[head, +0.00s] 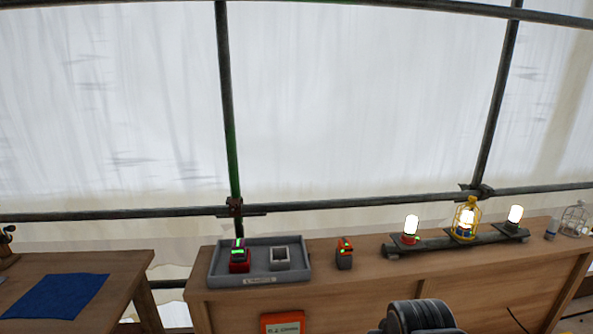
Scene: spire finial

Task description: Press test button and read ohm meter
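A small red device with lit green parts (239,262) stands in the left half of a grey tray on the wooden bench. A second small device, orange and grey with a little green light (345,254), stands on the bench just right of the tray. Either could be the ohm meter or carry the test button; they are too small to tell, and no reading is legible. My gripper is not in view; only a dark rounded part, probably of my arm, shows at the bottom edge.
The grey tray (218,274) also holds a grey open square box (280,258). Right of it, a dark rail (437,244) carries several lit lamps, one in a yellow cage (466,217). A blue cloth (58,296) lies on the left table. Scaffold poles (228,110) stand behind.

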